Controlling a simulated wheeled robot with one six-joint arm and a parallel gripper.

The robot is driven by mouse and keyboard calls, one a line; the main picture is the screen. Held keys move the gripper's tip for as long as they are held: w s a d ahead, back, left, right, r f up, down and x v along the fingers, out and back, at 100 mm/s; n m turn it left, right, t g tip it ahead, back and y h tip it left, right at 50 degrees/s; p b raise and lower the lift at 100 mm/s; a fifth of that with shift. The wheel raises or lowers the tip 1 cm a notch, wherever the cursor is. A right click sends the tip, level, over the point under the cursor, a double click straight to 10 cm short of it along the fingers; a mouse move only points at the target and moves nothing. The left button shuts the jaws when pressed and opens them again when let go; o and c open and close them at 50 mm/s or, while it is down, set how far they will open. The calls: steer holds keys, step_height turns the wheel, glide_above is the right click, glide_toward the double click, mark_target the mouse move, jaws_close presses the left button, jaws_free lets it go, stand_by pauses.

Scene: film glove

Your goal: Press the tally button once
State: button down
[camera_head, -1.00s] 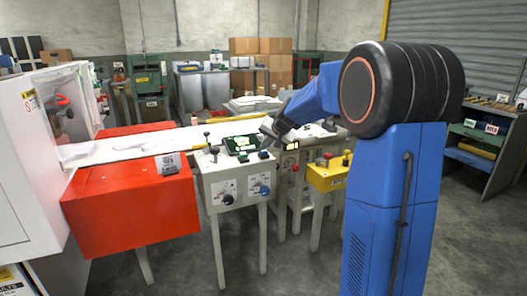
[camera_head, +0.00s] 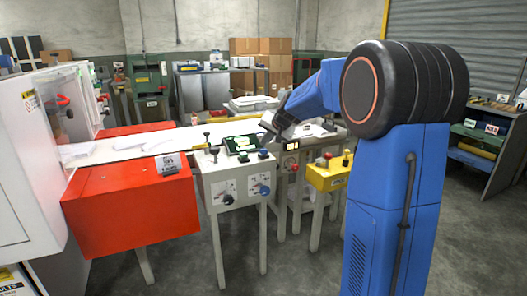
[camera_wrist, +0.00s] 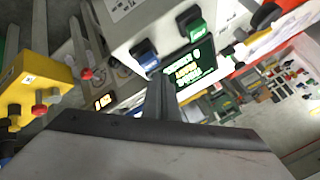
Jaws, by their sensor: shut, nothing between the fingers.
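My gripper (camera_head: 267,130) is shut and empty, above the back right of the white control box (camera_head: 232,173). Its closed fingers also show in the wrist view (camera_wrist: 161,92), in front of the lit screen. On the box top are a blue button (camera_head: 263,153), seen in the wrist view too (camera_wrist: 146,56), and a green button (camera_head: 243,157), also in the wrist view (camera_wrist: 194,24). The fingers appear apart from both. A small lit counter (camera_head: 291,146) stands to the right; it also shows in the wrist view (camera_wrist: 103,102). No readable label tells which button is the tally button.
The lit screen (camera_head: 242,143) stands behind the buttons. A black-knobbed lever (camera_head: 207,135) rises at its left. A pale conveyor table (camera_head: 130,146) runs behind.

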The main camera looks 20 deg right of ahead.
mark_target(265, 151)
steer(key=shift+r, duration=2.5)
steer(key=s+a+f+n+g, duration=0.1)
steer(key=s+a, duration=0.3)
steer(key=s, duration=0.5)
steer(key=s+a+n+g, duration=0.1)
steer(key=s+a+n, duration=0.15)
steer(key=s, duration=0.55)
steer(key=s+a+f+n, duration=0.1)
steer(key=s+a, duration=0.3)
steer(key=s, duration=0.5)
steer(key=s+f+n, duration=0.1)
steer(key=s+f, duration=0.3)
steer(key=s, duration=0.4)
steer(key=s+a+f+n+g, duration=0.1)
steer(key=s+f, duration=0.2)
steer(key=s, duration=0.5)
steer(key=s+a+f+n+g+h, duration=0.1)
steer(key=s+f, duration=0.3)
steer(key=s, duration=0.5)
steer(key=shift+a+f, duration=0.2)
steer(key=shift+f, duration=0.15)
